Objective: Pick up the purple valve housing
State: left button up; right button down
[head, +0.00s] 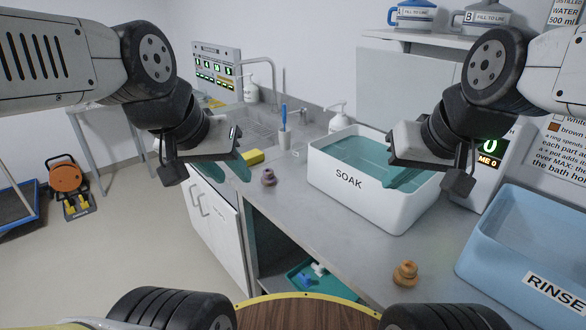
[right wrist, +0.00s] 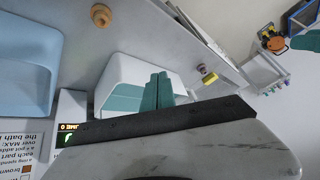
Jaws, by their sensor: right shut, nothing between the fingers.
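The purple valve housing (head: 268,178) stands on the grey counter, left of the white SOAK tub, near the counter's front edge. It looks small and dull purple in the right wrist view (right wrist: 202,68). My left gripper (head: 240,168) hangs in the air, a little left of the housing in the head picture and not touching it; its finger gap cannot be made out. My right gripper (head: 404,180) is shut and empty, in front of the SOAK tub in the head picture. Its teal fingers (right wrist: 157,92) are together in the right wrist view.
The SOAK tub (head: 375,203) holds teal liquid. A blue RINSE tub (head: 500,262) stands at right, with an orange-tan part (head: 405,273) on the counter before it. A yellow sponge (head: 253,156) lies behind the housing. A teal tray (head: 300,281) with small parts sits below the counter.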

aim_at(269, 178)
jog(key=j+z, duration=0.15)
jog(key=z, duration=1)
jog(key=j+z, duration=0.25)
jog(key=j, duration=0.15)
jog(key=k+j+z, duration=0.1)
jog(key=j+z, duration=0.2)
jog(key=k+j+z, duration=0.25)
jog(key=j, duration=0.2)
jog(key=j+z, duration=0.3)
jog(key=k+j+z, duration=0.25)
jog(key=k+j, duration=0.35)
jog(key=j, duration=0.15)
jog(key=k+j+z, duration=0.1)
jog(key=k+j, duration=0.25)
jog(key=j, duration=0.15)
jog(key=k+j, duration=0.35)
jog(key=j, duration=0.15)
